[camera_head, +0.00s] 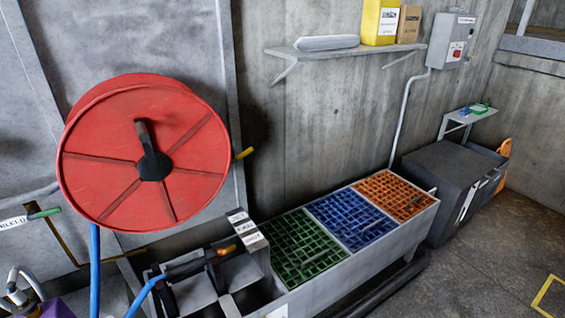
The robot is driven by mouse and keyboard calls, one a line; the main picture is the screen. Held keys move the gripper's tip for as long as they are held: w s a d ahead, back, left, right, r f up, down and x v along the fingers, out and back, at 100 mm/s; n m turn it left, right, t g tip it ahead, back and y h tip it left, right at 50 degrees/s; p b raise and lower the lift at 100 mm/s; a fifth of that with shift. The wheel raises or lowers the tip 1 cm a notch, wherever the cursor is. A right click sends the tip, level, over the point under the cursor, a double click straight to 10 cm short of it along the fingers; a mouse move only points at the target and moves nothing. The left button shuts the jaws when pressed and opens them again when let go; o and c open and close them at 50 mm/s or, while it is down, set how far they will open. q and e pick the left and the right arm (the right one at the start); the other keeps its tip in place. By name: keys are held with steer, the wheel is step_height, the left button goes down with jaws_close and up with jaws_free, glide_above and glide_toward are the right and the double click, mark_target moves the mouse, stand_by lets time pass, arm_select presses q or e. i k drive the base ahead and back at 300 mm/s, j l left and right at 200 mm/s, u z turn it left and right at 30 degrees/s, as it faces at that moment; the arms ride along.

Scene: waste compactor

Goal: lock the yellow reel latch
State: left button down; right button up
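A large red hose reel (100,125) with a dark crank handle (149,150) at its hub is mounted against the grey wall on the left. A small yellow latch (244,153) sticks out just beyond the reel's right rim. It is too small and partly hidden for me to tell whether it is locked. A blue hose (95,270) hangs down below the reel. Neither of my grippers is in view.
A dark nozzle with an orange tip (195,266) lies over labelled grey bins at the bottom. Right of them is a trough (375,247) with green, blue and orange grates. A green lever (44,214) marked BLEED is at far left. A shelf (340,51) hangs above.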

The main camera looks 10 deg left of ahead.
mark_target(250, 149)
steer(key=i+l, duration=0.25)
steer(key=l, duration=0.15)
steer(key=i+l+u, duration=0.1)
steer(key=i+l, duration=0.15)
steer(key=i+l+u, duration=0.1)
steer(key=i+l, duration=0.15)
steer(key=l, duration=0.25)
steer(key=i+l, duration=0.25)
steer(key=l, duration=0.2)
steer(key=i+j+u, duration=0.1)
steer(key=i, duration=0.5)
